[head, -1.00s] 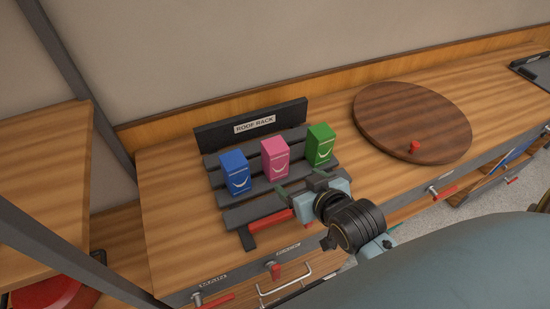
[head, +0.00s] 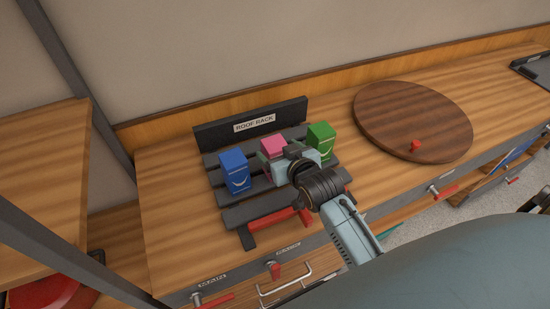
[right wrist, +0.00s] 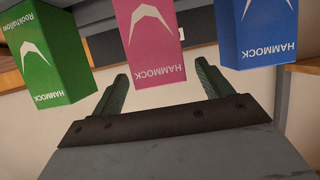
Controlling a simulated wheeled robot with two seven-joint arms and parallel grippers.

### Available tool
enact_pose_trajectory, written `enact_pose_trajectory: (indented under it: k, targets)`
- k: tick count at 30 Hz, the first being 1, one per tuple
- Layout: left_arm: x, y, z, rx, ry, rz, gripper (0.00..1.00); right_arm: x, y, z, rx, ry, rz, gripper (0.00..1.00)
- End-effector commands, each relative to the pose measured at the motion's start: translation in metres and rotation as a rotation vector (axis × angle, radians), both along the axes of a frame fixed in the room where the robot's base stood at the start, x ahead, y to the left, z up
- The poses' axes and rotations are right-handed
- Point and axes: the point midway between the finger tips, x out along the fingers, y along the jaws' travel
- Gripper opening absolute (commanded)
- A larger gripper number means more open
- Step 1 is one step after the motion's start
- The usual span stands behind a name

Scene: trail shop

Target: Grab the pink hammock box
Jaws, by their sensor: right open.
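The pink hammock box (head: 273,146) stands upright in the middle of a dark slatted rack (head: 245,215), between two other boxes. My right gripper (head: 279,160) is open at the pink box and hides its lower part in the head view. In the right wrist view the pink box (right wrist: 150,35) appears upside down, just beyond the open fingers (right wrist: 161,84) and roughly between them. I cannot tell whether a finger touches it. My left gripper is not in view.
A blue box (head: 235,172) stands left of the pink one, and a green box (head: 320,143) stands right of it, close to my gripper. A "ROOF RACK" board (head: 250,124) rises behind. A round wooden board (head: 412,115) lies to the right.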

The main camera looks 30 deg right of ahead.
Motion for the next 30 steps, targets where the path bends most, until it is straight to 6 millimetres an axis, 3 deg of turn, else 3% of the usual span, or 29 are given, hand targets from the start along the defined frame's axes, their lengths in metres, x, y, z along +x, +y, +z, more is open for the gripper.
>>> enact_pose_trajectory:
  k: [6,15,27,30]
  targets:
    - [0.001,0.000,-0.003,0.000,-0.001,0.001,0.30,0.026,-0.001,-0.010,0.000,-0.001,0.000,0.78]
    - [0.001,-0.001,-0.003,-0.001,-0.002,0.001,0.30,0.029,-0.001,-0.011,0.000,-0.001,0.000,0.77]
    - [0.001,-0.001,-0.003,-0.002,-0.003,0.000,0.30,0.029,-0.001,-0.011,0.000,0.000,0.000,0.25]
    - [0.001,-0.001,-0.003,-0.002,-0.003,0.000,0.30,0.029,-0.001,-0.010,0.000,-0.002,0.000,0.25]
